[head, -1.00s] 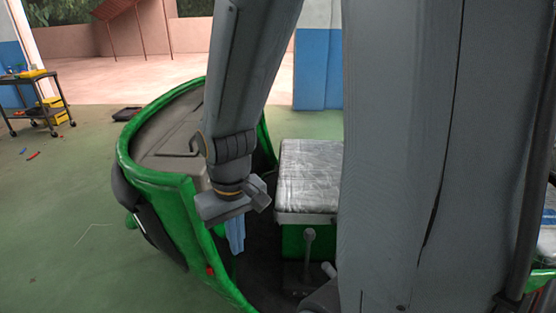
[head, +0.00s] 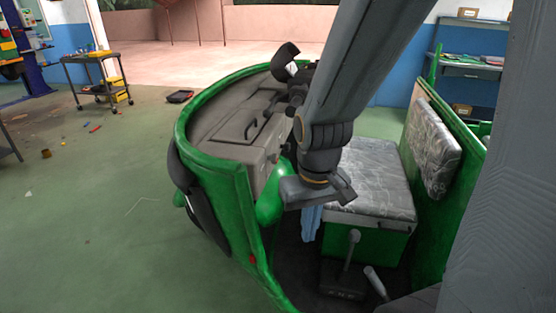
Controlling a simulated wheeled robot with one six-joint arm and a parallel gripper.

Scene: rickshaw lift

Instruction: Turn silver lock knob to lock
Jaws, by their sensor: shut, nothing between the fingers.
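A small pale round spot (head: 275,156) shows on the front face of the grey dashboard (head: 218,125) of the green rickshaw. It may be the silver lock knob, but it is too small to tell, and its turn position cannot be read. My gripper (head: 317,191) is shut and empty. It hangs pointing down inside the cab, to the right of the dashboard and in front of the seat in the picture. It appears apart from the dashboard. A light blue piece (head: 311,222) shows just below it; I cannot tell whether this is its fingers.
The silver-grey seat (head: 370,178) is close to the right of my gripper. A lever (head: 352,248) rises from the cab floor. A tool cart (head: 97,80) stands far left. The green floor on the left is mostly clear.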

